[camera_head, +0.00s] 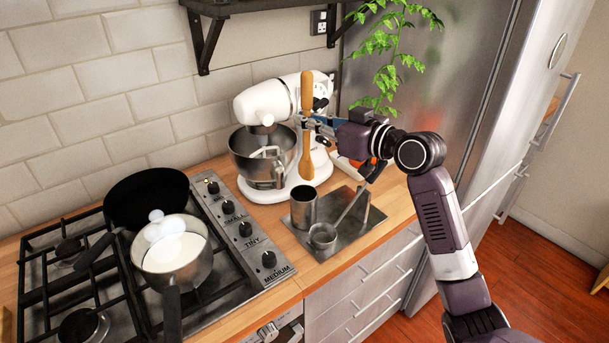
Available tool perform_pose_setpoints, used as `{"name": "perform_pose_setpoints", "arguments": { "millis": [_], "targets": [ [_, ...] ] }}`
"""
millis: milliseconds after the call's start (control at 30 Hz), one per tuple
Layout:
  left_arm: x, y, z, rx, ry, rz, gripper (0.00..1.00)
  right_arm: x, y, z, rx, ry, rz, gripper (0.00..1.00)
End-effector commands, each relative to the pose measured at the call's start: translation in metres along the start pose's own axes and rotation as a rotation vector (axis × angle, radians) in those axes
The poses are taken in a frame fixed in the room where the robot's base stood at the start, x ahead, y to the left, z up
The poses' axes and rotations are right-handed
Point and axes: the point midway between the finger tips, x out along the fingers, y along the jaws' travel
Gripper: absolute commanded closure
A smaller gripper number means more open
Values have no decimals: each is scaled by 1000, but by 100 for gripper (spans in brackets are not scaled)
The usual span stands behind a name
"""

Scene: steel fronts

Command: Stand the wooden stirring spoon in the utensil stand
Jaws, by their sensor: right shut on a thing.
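The wooden stirring spoon (307,160) is upright in the air, in front of the white stand mixer. My right gripper (314,122) comes in from the right and is shut on the spoon's middle. The utensil stand appears to be the open steel cylinder (303,208) on a flat steel plate (343,238). The spoon's lower end is above the cylinder and apart from it. My left gripper is not in view.
A smaller steel cup (322,237) with a long handle leaning up to the right stands beside the cylinder. The white mixer (262,100) with its steel bowl (250,155) is behind. A gas hob (85,285) with a pan (147,195) and saucepan (175,255) lies left. A plant (385,45) hangs above.

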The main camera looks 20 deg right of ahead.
Motion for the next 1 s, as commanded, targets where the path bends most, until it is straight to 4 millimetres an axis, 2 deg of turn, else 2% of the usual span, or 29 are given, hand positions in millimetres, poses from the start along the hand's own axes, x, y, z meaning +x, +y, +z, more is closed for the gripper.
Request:
{"name": "perform_pose_setpoints", "arguments": {
  "millis": [100,300,533,767,1000],
  "targets": [
    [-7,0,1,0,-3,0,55,4,-1,34,8,-4,-1,100],
    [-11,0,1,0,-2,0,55,9,0,76,5,0,1,100],
    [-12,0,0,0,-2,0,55,12,0,97,1,0,0,100],
    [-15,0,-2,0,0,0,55,16,0,129,2,0,1,100],
    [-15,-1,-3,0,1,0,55,17,0,134,-1,3,1,100]
  ]
}}
